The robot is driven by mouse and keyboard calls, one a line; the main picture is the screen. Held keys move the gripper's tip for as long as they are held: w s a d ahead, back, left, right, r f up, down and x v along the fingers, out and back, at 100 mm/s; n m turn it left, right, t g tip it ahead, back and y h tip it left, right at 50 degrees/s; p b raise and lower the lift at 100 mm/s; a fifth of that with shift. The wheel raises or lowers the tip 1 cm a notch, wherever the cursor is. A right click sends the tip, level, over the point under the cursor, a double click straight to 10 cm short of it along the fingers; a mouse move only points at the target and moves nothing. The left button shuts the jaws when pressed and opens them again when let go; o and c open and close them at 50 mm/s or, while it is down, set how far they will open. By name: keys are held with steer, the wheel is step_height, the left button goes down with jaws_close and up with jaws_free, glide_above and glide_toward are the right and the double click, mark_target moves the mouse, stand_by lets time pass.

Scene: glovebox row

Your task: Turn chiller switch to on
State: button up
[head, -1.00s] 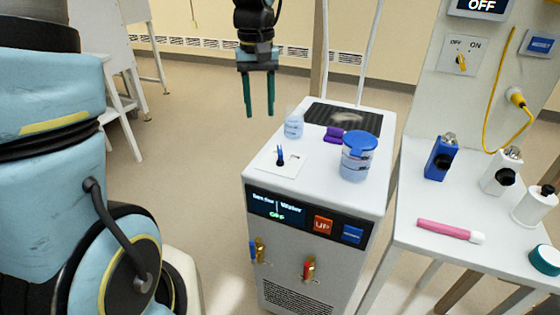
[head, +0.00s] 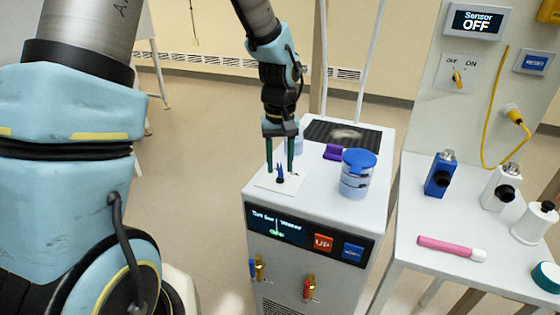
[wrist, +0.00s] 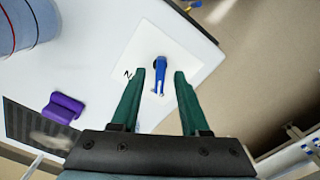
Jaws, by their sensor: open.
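The chiller (head: 222,217) is a white cabinet with a dark front display (head: 278,225) and a red UP button. Its display text is too blurred to read surely. On its top, a white plate carries a small switch with a blue lever (head: 280,174). In the wrist view the blue lever (wrist: 160,75) stands on the white plate (wrist: 185,55), just ahead of and between my fingertips. My gripper (head: 279,170) is open and points down, its two green fingers around the switch. It also shows in the wrist view (wrist: 168,74). I cannot tell whether a finger touches the lever.
A blue-lidded jar (head: 357,174) and a purple block (head: 334,152) stand on the chiller top, right of my gripper. A clear container (head: 299,141) is partly hidden behind my gripper. A white table (head: 402,222) with bottles and a pink marker (head: 450,249) is at the right.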

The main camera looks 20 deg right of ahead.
jaws_close()
stand_by(0.4)
